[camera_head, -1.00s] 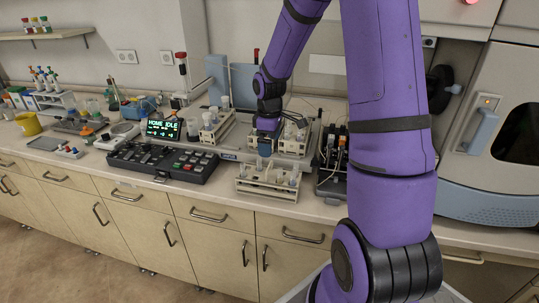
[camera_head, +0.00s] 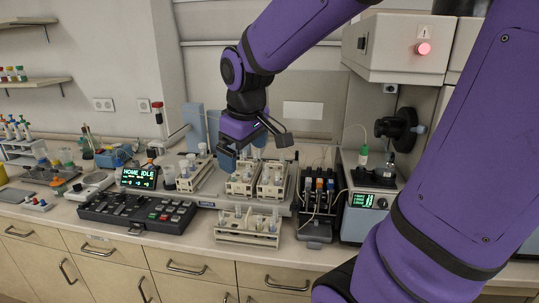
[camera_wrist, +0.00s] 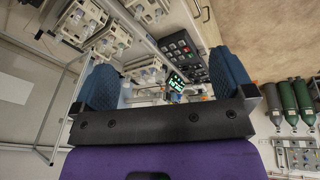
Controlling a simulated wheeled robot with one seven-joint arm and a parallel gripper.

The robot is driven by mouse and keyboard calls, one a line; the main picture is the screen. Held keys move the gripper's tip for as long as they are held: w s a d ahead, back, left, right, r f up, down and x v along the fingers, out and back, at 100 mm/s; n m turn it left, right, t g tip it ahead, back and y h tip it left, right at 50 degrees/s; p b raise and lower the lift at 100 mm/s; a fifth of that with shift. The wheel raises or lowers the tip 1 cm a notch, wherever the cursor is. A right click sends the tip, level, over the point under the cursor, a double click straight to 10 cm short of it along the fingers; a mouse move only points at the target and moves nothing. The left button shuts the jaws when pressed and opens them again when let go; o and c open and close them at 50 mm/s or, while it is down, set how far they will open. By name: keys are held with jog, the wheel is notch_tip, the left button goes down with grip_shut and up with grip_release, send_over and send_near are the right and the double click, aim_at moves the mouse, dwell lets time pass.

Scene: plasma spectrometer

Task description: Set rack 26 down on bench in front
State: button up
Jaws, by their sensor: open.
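A cream rack (camera_head: 246,238) holding several vials stands upright on the bench in front of the autosampler tray, near the bench's front edge. No number is readable, so I cannot tell which rack is 26. Three similar racks stand behind it: a left one (camera_head: 190,186), a middle one (camera_head: 238,189) and a right one (camera_head: 270,193). My gripper (camera_head: 255,147) is raised above the middle and right racks, apart from them. Its blue fingers are spread with nothing between them, as the wrist view (camera_wrist: 165,80) also shows.
A black keypad console (camera_head: 137,212) and a green display (camera_head: 138,178) stand left of the front rack. A dark tube pump unit (camera_head: 315,230) stands right of it. Bare bench (camera_head: 200,242) shows beside the front rack. Cabinets lie below.

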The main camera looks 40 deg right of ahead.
jog(key=s+a+r+m+t+y, duration=0.1)
jog(key=s+a+r+m+t, duration=0.1)
jog(key=s, duration=1)
jog(key=shift+s+a+r+m, duration=0.3)
jog(key=shift+a+r+m, duration=0.2)
jog(key=shift+a+r, duration=0.6)
jog(key=shift+d, duration=0.1)
